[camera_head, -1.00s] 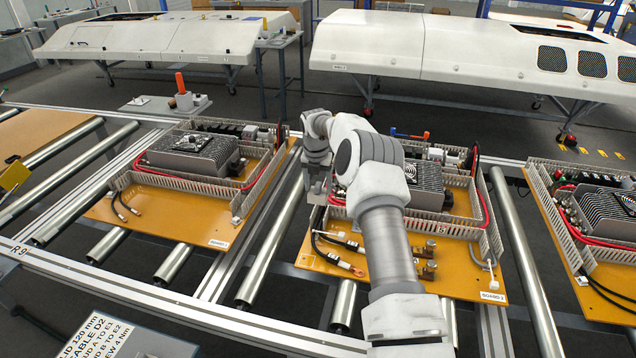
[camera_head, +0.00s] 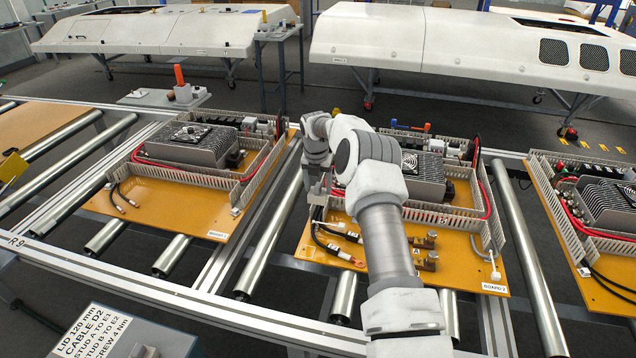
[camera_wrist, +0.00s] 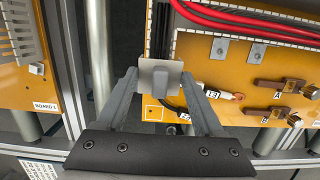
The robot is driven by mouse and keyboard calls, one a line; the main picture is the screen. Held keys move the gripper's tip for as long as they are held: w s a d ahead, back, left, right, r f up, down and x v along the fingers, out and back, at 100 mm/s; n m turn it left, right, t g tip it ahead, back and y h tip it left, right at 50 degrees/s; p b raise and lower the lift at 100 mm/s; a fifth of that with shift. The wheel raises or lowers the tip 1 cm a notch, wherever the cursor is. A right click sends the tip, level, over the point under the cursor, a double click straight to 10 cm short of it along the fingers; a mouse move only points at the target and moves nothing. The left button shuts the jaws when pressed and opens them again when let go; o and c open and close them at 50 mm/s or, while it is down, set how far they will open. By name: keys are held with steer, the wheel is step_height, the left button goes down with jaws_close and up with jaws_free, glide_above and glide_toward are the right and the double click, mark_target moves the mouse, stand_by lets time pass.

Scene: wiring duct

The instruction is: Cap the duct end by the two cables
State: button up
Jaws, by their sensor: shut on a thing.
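My gripper (camera_wrist: 164,98) is shut on a small grey end cap (camera_wrist: 160,76), a flat plate with a raised block, in the wrist view. In the head view my gripper (camera_head: 318,192) hangs over the left edge of the middle board (camera_head: 440,275). The slotted grey duct (camera_wrist: 161,35) runs up from behind the cap in the wrist view. Its near end is hidden by the cap, so I cannot tell whether they touch. Two black cables with white tags lie just right of the cap; one tag (camera_wrist: 208,95) shows clearly, and the cables (camera_head: 335,248) also show in the head view.
Two copper terminals (camera_wrist: 285,86) marked A and B stand right of the cables. Red cables (camera_wrist: 250,22) run inside the duct channel above. The board at left (camera_wrist: 20,90) lies across a gap with a metal roller. My forearm covers part of the middle board in the head view.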

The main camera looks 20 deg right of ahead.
steer(key=shift+f+b, duration=0.35)
steer(key=shift+f, duration=0.55)
steer(key=shift+f+b, duration=1.4)
steer(key=shift+f, duration=0.75)
stand_by(0.8)
steer(key=o, duration=1.3)
steer(key=shift+r, duration=0.1)
steer(key=r, duration=0.5)
steer(key=s+a+r, duration=0.1)
steer(key=r, duration=0.5)
steer(key=s+r+p, duration=0.1)
steer(key=r, duration=0.5)
steer(key=shift+s+a, duration=0.1)
steer(key=shift+a, duration=0.15)
